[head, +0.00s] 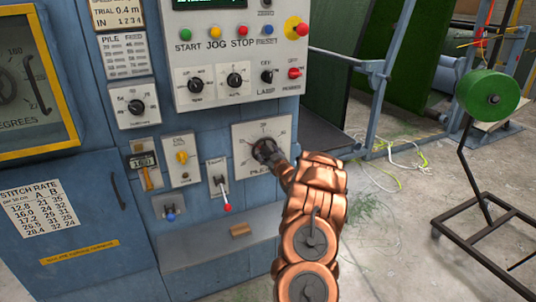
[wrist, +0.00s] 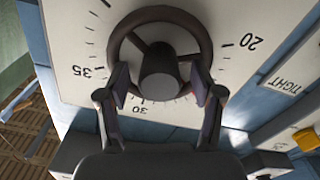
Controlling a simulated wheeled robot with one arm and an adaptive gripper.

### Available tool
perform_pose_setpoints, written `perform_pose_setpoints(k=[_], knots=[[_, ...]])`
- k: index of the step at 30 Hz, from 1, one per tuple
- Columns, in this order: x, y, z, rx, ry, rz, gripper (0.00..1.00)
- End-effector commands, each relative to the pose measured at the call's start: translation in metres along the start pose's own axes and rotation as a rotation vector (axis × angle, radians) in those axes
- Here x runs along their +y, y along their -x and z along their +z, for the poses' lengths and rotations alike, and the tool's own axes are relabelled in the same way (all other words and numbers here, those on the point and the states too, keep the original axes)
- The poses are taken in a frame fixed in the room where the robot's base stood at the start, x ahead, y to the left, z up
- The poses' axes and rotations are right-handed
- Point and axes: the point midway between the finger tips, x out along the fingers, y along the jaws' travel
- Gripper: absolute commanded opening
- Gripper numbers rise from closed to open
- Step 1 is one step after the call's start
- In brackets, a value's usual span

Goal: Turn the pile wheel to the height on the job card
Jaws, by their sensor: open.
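The pile wheel (head: 264,149) is a dark round handwheel on a pale scale plate (head: 245,135) low on the blue machine. In the wrist view the wheel (wrist: 160,15) shows a ring, spokes and a thick hub, with 20, 30 and 35 printed around it upside down. My gripper (wrist: 162,85) is open, its fingers on either side of the hub and overlapping the lower ring. I cannot tell whether they touch it. In the head view my gripper (head: 277,160) partly hides the wheel and plate.
A button panel (head: 240,50) juts out above the wheel. A lever with a red tip (head: 226,207) and a yellow knob (head: 181,157) are to its left. A green reel (head: 487,93) on a black stand is at the right. Loose strands lie on the open floor.

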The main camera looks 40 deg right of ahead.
Motion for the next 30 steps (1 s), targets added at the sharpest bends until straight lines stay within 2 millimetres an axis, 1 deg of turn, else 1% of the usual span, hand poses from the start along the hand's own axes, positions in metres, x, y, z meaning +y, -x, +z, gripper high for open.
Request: perform_pose_setpoints(k=[2,19,20,26,30], knots=[[0.0,0.0,-0.0001,0.0,0.0,0.0,0.66],[0.0001,0.0001,-0.0002,0.001,0.001,0.0,0.08],[0.0001,0.0001,-0.0003,0.001,0.001,0.0,0.06],[0.0002,0.0,-0.0003,0.001,-0.013,0.0,0.06],[0.0003,0.0,-0.0005,0.001,-0.057,0.0,0.06]])
